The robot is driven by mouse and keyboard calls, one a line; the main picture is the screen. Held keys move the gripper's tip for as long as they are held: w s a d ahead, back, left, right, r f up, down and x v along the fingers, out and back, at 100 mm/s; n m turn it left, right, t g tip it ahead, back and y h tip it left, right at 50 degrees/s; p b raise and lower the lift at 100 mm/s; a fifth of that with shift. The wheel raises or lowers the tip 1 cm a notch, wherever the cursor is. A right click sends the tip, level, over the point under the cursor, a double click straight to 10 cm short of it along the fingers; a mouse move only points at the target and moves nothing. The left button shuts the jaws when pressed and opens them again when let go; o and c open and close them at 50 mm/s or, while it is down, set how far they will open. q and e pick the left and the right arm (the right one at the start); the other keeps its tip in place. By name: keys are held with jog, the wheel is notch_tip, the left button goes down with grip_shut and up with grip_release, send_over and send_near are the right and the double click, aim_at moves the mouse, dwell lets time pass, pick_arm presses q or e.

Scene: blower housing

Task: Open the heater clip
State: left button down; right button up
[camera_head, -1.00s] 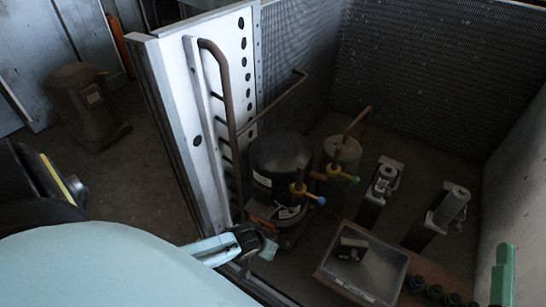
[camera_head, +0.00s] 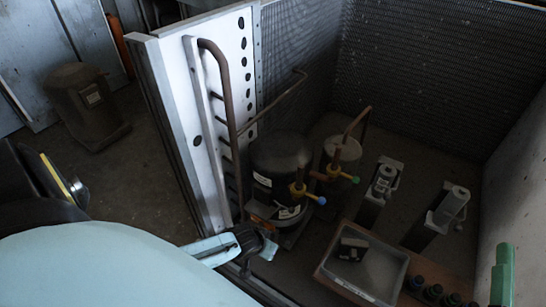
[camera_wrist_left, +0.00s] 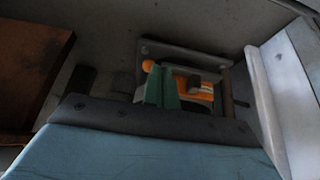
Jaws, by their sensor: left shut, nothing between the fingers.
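The compressor (camera_head: 281,160) is a dark cylinder with an orange band (camera_head: 263,211) low around it, next to my left gripper (camera_head: 268,248). In the left wrist view, orange parts (camera_wrist_left: 206,92) with grey pieces lie just beyond the fingertips. I cannot tell for certain which piece is the heater clip. My left gripper's green fingers (camera_wrist_left: 162,86) are shut and empty, in front of the orange parts and hiding some of them. Whether they touch is unclear.
A white panel (camera_head: 236,90) with brown pipes stands left of the compressor. A second cylinder (camera_head: 343,153) with a valve stands to its right. A grey tray (camera_head: 376,270) holding a dark block is in front right. A green upright object (camera_head: 502,275) is at the right edge.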

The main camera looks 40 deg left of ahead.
pick_arm(q)
jog(key=shift+f, duration=0.2)
notch_tip(320, 180, down, 3)
jog(key=shift+w+f+b, duration=0.1)
jog(key=shift+b, duration=0.9)
jog(key=shift+w+d, duration=0.2)
jog(key=shift+w, duration=0.05)
